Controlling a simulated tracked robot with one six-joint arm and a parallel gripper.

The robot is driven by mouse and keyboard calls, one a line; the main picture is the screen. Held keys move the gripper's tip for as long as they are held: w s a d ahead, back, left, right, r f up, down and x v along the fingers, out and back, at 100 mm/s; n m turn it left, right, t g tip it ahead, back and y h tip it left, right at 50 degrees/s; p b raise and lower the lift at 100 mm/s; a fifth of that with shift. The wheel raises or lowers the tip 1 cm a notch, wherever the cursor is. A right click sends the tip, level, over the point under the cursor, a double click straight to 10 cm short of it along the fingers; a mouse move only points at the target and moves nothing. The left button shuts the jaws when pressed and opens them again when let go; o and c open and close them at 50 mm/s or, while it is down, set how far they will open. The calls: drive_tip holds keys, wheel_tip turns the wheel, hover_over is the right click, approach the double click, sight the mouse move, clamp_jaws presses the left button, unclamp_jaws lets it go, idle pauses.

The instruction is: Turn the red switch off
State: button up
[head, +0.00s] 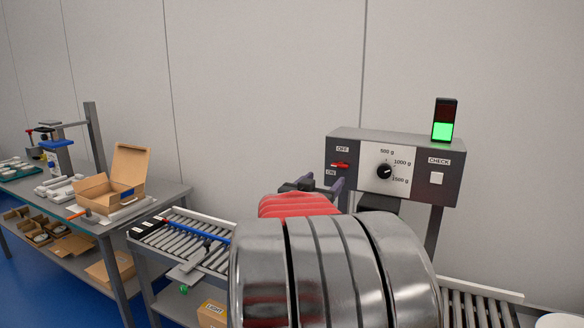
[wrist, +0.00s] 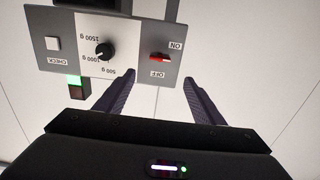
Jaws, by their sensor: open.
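The red switch (head: 341,165) is on the left part of a grey control box (head: 450,185), with an OFF label above it and an ON label below. In the wrist view, which is upside down, the red switch (wrist: 158,58) sits between the two labels; I cannot tell for sure which way it is set. My gripper (wrist: 159,79) is open and empty, its dark fingers pointing toward the box, with the switch ahead of the gap and apart from both fingertips. In the head view my gripper (head: 313,186) is partly hidden behind my arm, just below and left of the switch.
The box also carries a black dial (head: 385,171), a white CHECK button (head: 436,178) and a lamp tower (head: 444,120) lit green. A roller conveyor (head: 185,245) runs below. A bench (head: 160,195) with an open carton (head: 112,182) stands left. A plain wall is behind.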

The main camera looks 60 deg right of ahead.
sight(340, 164)
drive_tip(key=shift+d, duration=0.15)
drive_tip(key=d, duration=0.4)
drive_tip(key=w+d, duration=0.1)
drive_tip(key=d, duration=0.4)
drive_tip(key=w+d, duration=0.1)
drive_tip(key=d, duration=0.3)
drive_tip(key=shift+d, duration=0.2)
drive_tip(key=shift+c, duration=0.5)
drive_tip(key=c, duration=0.9)
drive_tip(key=shift+w+a, duration=0.15)
drive_tip(key=shift+a, duration=0.1)
drive_tip(key=shift+c, duration=0.2)
drive_tip(key=shift+d+r, duration=0.1)
drive_tip(key=shift+d, duration=0.05)
